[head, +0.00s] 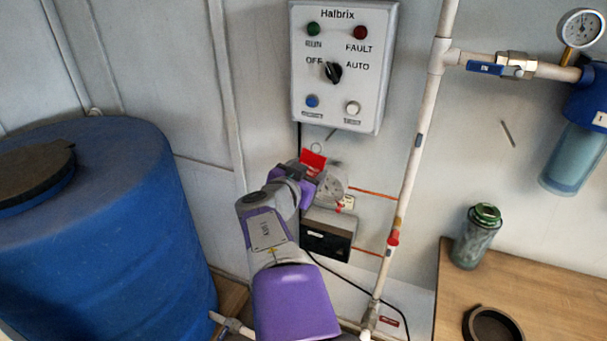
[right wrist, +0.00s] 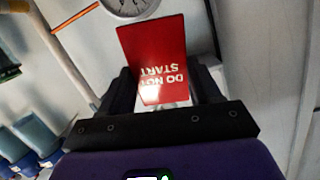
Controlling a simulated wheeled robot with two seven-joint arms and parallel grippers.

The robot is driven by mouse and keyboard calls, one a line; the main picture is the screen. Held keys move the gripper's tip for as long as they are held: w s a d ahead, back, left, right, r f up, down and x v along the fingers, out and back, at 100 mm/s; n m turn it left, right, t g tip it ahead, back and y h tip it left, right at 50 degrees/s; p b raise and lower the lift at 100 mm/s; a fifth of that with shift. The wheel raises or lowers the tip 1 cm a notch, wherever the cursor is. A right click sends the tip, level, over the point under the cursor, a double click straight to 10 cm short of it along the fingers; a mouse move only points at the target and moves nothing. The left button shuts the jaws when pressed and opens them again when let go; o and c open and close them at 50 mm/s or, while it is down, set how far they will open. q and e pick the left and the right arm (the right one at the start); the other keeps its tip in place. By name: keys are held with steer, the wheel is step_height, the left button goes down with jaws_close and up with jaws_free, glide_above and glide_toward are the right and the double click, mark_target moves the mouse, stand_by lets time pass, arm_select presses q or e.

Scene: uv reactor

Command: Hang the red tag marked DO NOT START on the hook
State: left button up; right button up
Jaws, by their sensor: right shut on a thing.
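The red tag (head: 313,160) is in my right gripper (head: 299,175), below the grey control box. In the right wrist view the tag (right wrist: 155,55) reads DO NOT START upside down, its lettered end between the fingers of my right gripper (right wrist: 168,92). In the head view a small ring (head: 316,147) shows just above the tag and looks like its loop. A thin peg (head: 331,133), which may be the hook, sticks out of the wall under the box, a little up and right of the ring and apart from it. My left gripper is out of view.
The control box (head: 341,105) hangs above. A round gauge (head: 334,187) and a dark box (head: 326,240) are close behind the gripper. A white pipe (head: 411,170) runs at right. A blue barrel (head: 110,235) stands left. Another thin rod (head: 507,134) is on the right wall.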

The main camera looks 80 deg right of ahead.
steer(key=shift+r+x, duration=0.2)
steer(key=shift+x, duration=1.45)
steer(key=shift+r+x, duration=0.25)
steer(key=shift+x, duration=1.4)
steer(key=shift+s+d+f, duration=0.2)
steer(key=shift+d+f, duration=0.25)
steer(key=shift+d, duration=0.3)
steer(key=o, duration=1.1)
steer(key=v, duration=0.7)
steer(key=shift+a, duration=0.25)
steer(key=shift+w, duration=0.1)
